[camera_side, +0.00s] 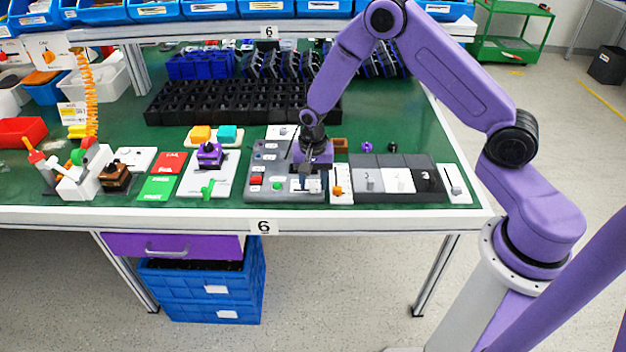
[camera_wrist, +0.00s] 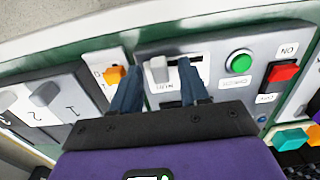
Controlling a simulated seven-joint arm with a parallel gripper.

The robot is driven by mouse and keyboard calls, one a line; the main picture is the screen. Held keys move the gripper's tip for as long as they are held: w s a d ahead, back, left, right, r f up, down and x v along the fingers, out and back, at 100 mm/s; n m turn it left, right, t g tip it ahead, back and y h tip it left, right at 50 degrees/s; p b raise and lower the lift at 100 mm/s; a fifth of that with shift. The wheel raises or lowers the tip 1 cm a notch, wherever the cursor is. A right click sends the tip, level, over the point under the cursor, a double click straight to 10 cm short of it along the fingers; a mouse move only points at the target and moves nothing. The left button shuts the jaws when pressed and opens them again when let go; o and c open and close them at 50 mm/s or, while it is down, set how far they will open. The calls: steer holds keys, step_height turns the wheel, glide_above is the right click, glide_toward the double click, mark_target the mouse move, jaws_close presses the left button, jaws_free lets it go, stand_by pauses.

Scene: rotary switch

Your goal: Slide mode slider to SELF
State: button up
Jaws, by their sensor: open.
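The mode slider's light grey knob (camera_wrist: 158,68) is at the left end of a short dark slot in the grey control panel (camera_wrist: 222,84). A white label under it is upside down in the wrist view and hard to read; no SELF marking can be made out. My gripper (camera_wrist: 159,76) is open, with one dark blue finger on each side of the knob. I cannot tell whether either finger touches it.
A green button (camera_wrist: 238,62) and a red rocker switch (camera_wrist: 283,73) are right of the slider in the wrist view. An orange-knobbed slider (camera_wrist: 114,76) is close left of my fingers. Grey numbered switches (camera_side: 394,172) stand beyond it. A black rack (camera_side: 215,102) is behind.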

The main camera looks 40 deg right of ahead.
mark_target(296, 191)
steer(key=shift+c, duration=0.3)
jaws_close()
steer(key=shift+w+a, duration=1.6)
steer(key=shift+a, duration=0.05)
jaws_free()
steer(key=shift+w, duration=0.1)
steer(key=shift+o, duration=0.3)
steer(key=shift+r, duration=0.1)
step_height(296, 191, up, 17)
steer(key=shift+r, duration=0.15)
